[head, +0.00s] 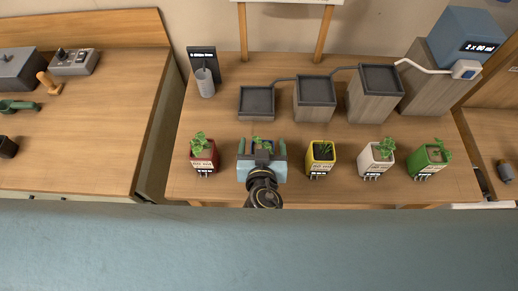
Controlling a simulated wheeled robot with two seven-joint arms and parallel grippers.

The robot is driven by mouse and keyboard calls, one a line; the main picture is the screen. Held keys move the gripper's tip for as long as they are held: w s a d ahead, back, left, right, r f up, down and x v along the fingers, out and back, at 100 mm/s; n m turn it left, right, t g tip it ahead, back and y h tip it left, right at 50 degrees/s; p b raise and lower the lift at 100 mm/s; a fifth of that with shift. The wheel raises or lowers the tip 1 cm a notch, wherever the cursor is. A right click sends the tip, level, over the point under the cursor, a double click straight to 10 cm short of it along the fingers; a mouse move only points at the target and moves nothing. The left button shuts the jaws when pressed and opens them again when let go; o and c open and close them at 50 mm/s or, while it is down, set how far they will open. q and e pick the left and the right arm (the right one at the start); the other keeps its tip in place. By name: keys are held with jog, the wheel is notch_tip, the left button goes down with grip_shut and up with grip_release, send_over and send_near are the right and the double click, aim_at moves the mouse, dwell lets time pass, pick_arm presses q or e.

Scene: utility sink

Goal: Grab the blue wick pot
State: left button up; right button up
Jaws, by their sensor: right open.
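The blue wick pot (270,145) stands second from the left in a row of potted plants on the wooden table. Only its top and a little green plant show; my gripper hides its front. My right gripper (262,149) is open, with one finger on the left and one on the right of the blue pot. Whether the fingers touch it cannot be told. My left gripper is not in view.
A red pot (203,157) stands to the left, and a yellow pot (320,157), white pot (375,160) and green pot (428,160) to the right. Behind are stepped trays (315,92) joined by tubes and a grey cup (205,84). The table between the rows is clear.

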jog(key=shift+w+f, duration=0.1)
jog(key=shift+w, duration=0.1)
jog(key=shift+s, duration=0.3)
jog(key=shift+c, duration=0.8)
jog(key=c, duration=1)
